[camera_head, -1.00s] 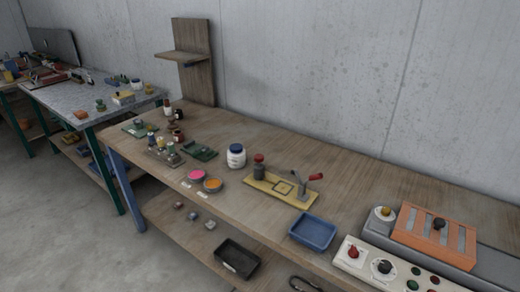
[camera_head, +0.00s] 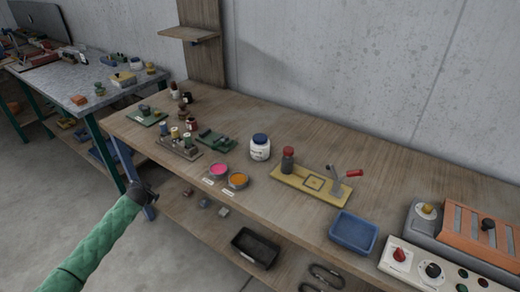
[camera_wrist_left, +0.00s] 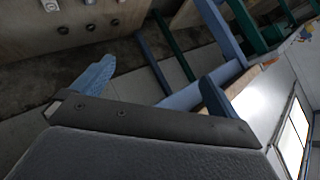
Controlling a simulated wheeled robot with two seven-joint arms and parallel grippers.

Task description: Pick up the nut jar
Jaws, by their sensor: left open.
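A white jar with a dark blue lid (camera_head: 260,147) stands upright near the middle of the wooden bench; its label is too small to read. A smaller dark jar with a red lid (camera_head: 288,160) stands on the left end of a yellow fixture (camera_head: 312,184). I cannot read which of them is the nut jar. My left gripper (camera_head: 147,191), on a green-sleeved arm, is at the bench's front left, well apart from both jars. In the left wrist view its two blue fingertips (camera_wrist_left: 155,90) are spread with nothing between them. My right gripper is not in view.
Pink (camera_head: 219,170) and orange (camera_head: 238,180) open pots sit at the wooden bench's (camera_head: 350,205) front edge. A spool rack (camera_head: 180,146) is left, a blue tray (camera_head: 353,232) right, a control panel (camera_head: 430,266) far right. A black tray (camera_head: 255,248) lies on the lower shelf.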

